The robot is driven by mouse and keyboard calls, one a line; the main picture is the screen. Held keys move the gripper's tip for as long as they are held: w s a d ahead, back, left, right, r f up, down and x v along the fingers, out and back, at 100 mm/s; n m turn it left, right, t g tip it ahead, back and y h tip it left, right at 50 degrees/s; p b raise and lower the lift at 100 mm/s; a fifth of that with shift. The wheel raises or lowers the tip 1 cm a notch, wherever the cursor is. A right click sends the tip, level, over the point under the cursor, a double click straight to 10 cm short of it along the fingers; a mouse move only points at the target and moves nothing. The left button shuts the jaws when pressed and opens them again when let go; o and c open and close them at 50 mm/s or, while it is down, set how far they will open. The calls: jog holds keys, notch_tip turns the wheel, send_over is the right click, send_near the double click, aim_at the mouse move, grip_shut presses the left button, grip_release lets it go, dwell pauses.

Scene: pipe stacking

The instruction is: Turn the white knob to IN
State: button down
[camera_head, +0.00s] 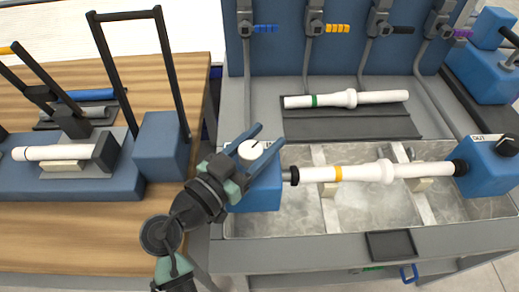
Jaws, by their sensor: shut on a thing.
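The white knob (251,150) sits on top of a blue block (258,192) at the left end of the metal basin. A dark line marks the knob's top, pointing toward the upper right. My gripper (258,141) reaches in from the lower left, with its two blue fingers on either side of the knob, shut on it. The label wording around this knob is hidden by my gripper or too small to read.
A white pipe with a yellow band (355,173) spans the basin (300,221) to a right blue block (490,165) labelled OUT. Another white pipe with a green band (346,99) lies on a dark mat behind. Coloured-handled valves line the back panel. A wooden bench (80,227) with blue fixtures stands left.

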jog(key=m+g+h+b, duration=0.1)
jog(key=b, duration=0.1)
jog(key=m+g+h+b, duration=0.2)
jog(key=g+b, duration=0.1)
jog(key=shift+s+d+f+m+b, duration=0.25)
jog(key=shift+s+f+m+b, duration=0.05)
jog(key=shift+f, duration=0.05)
jog(key=m+g+b, duration=0.1)
jog(key=m+g+h+b, duration=0.1)
jog(key=g, duration=0.1)
jog(key=s+m+g+h+b, duration=0.1)
jog(key=shift+d+r+g+b, duration=0.2)
jog(key=shift+r+g+b, duration=0.1)
jog(key=shift+g, duration=0.1)
jog(key=shift+c, duration=1.4)
grip_release()
jog(key=v, duration=1.3)
jog(key=shift+f, duration=0.15)
jog(key=shift+w, duration=0.15)
